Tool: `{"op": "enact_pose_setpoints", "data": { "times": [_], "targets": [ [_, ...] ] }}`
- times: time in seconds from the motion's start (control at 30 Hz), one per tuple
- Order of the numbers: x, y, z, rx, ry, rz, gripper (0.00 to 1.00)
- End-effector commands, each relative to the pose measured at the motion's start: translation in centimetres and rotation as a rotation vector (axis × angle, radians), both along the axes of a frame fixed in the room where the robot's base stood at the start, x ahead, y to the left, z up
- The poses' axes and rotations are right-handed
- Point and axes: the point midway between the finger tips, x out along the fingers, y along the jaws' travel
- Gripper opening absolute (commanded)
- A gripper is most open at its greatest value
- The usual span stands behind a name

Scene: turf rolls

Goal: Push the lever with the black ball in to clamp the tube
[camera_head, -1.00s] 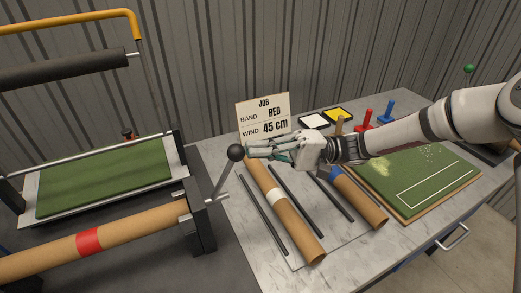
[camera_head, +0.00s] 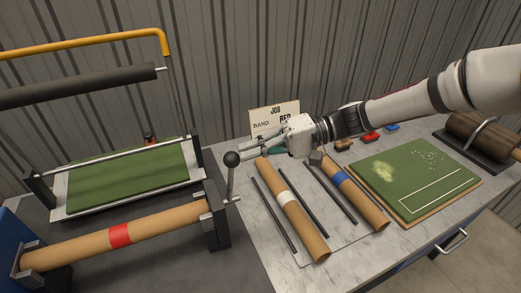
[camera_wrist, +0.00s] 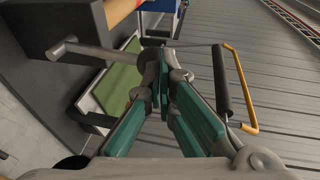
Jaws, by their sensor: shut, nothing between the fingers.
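The lever (camera_head: 231,184) with the black ball (camera_head: 232,159) stands nearly upright at the right end post of the winding stand. The tube (camera_head: 165,223), brown with a red band (camera_head: 120,235), lies across the stand, its right end at the post. I cannot tell how firmly it is held. My gripper (camera_head: 246,148) is shut and empty, its fingertips just right of the ball; touch is unclear. In the wrist view, the shut green fingers (camera_wrist: 168,82) point towards the stand, with a grey rod (camera_wrist: 82,50), probably the lever, beyond them; the ball is mostly hidden.
Green turf (camera_head: 130,178) lies behind the tube, below a dark roller (camera_head: 80,87) and a yellow handle (camera_head: 90,45). The table to the right holds a white-banded tube (camera_head: 290,205), a blue-banded tube (camera_head: 355,195), dark rods, a turf board (camera_head: 415,180) and a job card (camera_head: 262,125).

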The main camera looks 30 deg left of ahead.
Motion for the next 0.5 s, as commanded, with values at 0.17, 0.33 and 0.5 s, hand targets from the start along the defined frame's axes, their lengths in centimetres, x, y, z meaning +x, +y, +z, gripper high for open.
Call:
{"op": "enact_pose_setpoints", "data": {
  "times": [0.17,0.33,0.5],
  "targets": [
    [-2.1,1.5,1.1,-0.098,-0.115,0.004,0.00],
    [-3.4,2.7,1.3,-0.174,-0.205,0.003,0.00],
    [-4.3,3.6,1.2,-0.230,-0.269,0.002,0.00]
  ]
}}
